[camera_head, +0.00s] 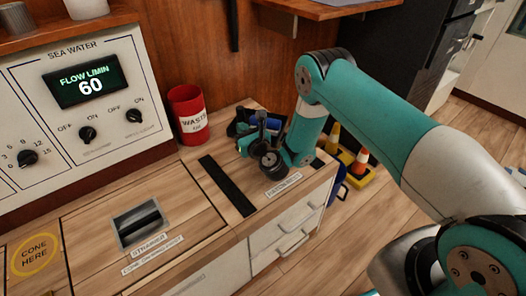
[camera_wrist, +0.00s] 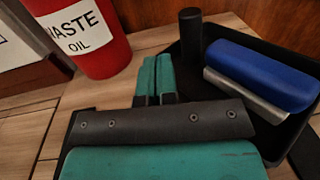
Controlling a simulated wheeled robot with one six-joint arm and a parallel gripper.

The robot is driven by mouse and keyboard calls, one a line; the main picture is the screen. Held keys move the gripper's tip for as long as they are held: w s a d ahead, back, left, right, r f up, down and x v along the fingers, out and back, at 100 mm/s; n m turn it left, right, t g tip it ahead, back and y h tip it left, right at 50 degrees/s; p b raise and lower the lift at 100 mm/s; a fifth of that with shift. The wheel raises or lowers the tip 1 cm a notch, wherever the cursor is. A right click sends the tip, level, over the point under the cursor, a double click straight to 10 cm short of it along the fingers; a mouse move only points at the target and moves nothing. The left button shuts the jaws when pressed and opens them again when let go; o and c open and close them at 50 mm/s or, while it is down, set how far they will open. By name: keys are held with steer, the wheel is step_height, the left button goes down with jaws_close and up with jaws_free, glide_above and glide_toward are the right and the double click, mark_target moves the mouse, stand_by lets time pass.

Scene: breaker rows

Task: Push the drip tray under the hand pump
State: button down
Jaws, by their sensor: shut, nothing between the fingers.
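A black tray with raised walls (camera_wrist: 270,150) lies on the counter at the right of the wrist view; I take it for the drip tray. A blue rounded body with a grey metal edge (camera_wrist: 258,75) and an upright black cylinder (camera_wrist: 190,35) stand in or over it; whether they belong to the hand pump I cannot tell. In the head view the blue part (camera_head: 237,128) shows behind my arm, and the tray is mostly hidden. My gripper (camera_wrist: 155,60) is shut and empty, fingers pointing at the counter left of the tray. It shows small in the head view (camera_head: 243,147).
A red waste oil can (camera_head: 188,115) stands left of my gripper, also close in the wrist view (camera_wrist: 88,40). A black strip (camera_head: 228,185) and a strainer recess (camera_head: 140,222) lie in front. The control panel (camera_head: 75,100) and wooden wall bound the back.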

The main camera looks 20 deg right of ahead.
steer(key=shift+s+f+b, duration=0.15)
steer(key=shift+f+b, duration=0.15)
steer(key=shift+b, duration=0.65)
